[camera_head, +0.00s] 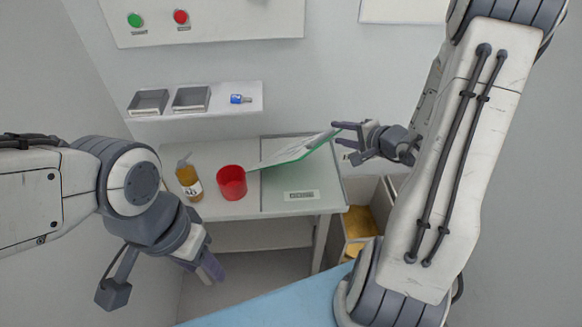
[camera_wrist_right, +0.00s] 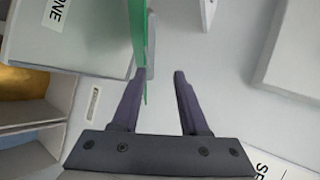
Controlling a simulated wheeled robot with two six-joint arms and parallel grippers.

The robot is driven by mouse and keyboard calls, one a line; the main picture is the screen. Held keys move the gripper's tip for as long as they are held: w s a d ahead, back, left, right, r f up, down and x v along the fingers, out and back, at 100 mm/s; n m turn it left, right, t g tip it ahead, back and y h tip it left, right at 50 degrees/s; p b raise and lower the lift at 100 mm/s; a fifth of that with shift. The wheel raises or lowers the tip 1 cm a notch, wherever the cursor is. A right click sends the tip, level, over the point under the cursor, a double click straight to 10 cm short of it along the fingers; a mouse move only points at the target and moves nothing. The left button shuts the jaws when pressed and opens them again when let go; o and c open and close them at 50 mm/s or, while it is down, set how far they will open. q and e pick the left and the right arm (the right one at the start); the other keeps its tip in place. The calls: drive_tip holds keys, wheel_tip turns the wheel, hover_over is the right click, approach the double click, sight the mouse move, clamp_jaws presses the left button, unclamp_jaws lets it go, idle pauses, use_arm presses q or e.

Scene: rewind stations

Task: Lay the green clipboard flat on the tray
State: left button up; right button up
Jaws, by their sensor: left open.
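The green clipboard (camera_head: 298,150) is tilted above the grey tray (camera_head: 285,205) on the right part of the table. Its low left end is close to the red cup, and its right end is raised. My right gripper (camera_head: 342,141) is at the raised end with its fingers apart. In the right wrist view the clipboard (camera_wrist_right: 139,30) shows nearly edge-on along the left finger, with a clear gap to the right finger of the gripper (camera_wrist_right: 160,73). Whether it touches the left finger I cannot tell. My left gripper (camera_head: 210,268) is open and empty, in front of the table.
A red cup (camera_head: 231,183) and an amber bottle (camera_head: 188,180) stand left of the tray. A wall shelf (camera_head: 222,100) holds two grey bins and a small blue item. An open box (camera_head: 378,190) with yellow contents stands right of the table.

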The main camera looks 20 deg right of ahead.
drive_tip(key=shift+s+r, duration=0.15)
drive_tip(key=shift+r, duration=0.2)
wheel_tip(320, 180, up, 2)
drive_tip(key=n+g+y, duration=0.2)
drive_tip(key=n+y, duration=0.1)
drive_tip(key=y, duration=0.1)
hover_over(305, 154)
drive_tip(key=shift+s, duration=0.3)
drive_tip(key=s+a+r+n+g+y, duration=0.1)
drive_tip(key=s+a+n+g, duration=0.5)
drive_tip(key=a, duration=0.4)
drive_tip(key=s+a+r+n+g+y, duration=0.1)
drive_tip(key=s+a+r+n+g, duration=0.2)
drive_tip(key=s+a, duration=0.55)
drive_tip(key=s+n+h, duration=0.8)
drive_tip(key=s+n, duration=0.2)
drive_tip(key=shift+s+f+n+g, duration=0.15)
drive_tip(key=shift+s+n+g, duration=0.15)
drive_tip(key=shift+g, duration=0.1)
